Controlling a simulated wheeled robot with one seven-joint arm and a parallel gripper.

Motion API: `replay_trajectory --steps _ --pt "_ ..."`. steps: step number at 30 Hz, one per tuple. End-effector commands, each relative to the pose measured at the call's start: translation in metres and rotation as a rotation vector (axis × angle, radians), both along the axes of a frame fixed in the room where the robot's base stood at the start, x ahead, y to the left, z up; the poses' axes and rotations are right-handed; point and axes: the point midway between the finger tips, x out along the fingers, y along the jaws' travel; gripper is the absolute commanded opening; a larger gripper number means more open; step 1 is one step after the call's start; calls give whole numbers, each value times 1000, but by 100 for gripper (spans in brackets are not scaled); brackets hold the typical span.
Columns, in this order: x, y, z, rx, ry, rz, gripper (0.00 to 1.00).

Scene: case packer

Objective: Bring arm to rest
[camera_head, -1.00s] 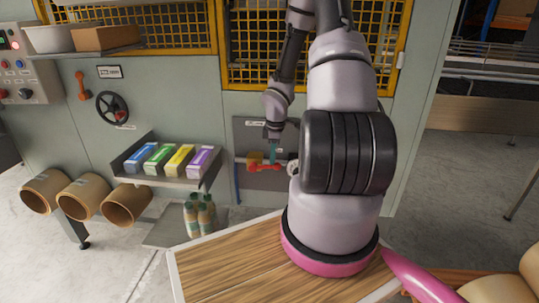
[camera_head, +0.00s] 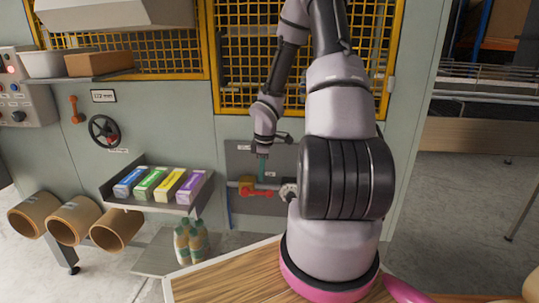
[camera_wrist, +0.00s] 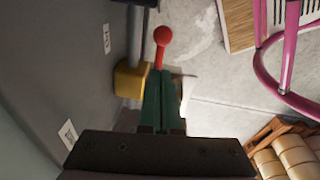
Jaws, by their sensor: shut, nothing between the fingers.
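My arm rises from its base in the head view and bends down at the machine front. My gripper (camera_head: 262,170) points downward there, just in front of the dark valve panel (camera_head: 243,155). In the wrist view its green fingers (camera_wrist: 161,102) are together with nothing between them. The red-handled valve (camera_head: 258,192) with its yellow body is just below the fingertips in the head view. In the wrist view the yellow body (camera_wrist: 130,80) and the red knob (camera_wrist: 162,35) lie beyond the fingers. I cannot tell whether the fingers touch the valve.
A shelf (camera_head: 150,203) with several coloured cartons and a group of bottles (camera_head: 190,242) are left of the gripper. Cardboard tubes (camera_head: 75,222), a handwheel (camera_head: 104,130) and an orange lever (camera_head: 76,108) are farther left. Yellow-framed mesh guards (camera_head: 388,60) stand above. Open floor lies to the right.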

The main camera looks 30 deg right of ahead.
Motion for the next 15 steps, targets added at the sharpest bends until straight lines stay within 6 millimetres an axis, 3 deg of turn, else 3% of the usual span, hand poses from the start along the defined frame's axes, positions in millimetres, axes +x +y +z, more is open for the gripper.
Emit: replay_trajectory --steps 9,15 --pt "-10 -8 56 0 -3 -2 0" --pt "-14 -10 78 0 -2 0 0"
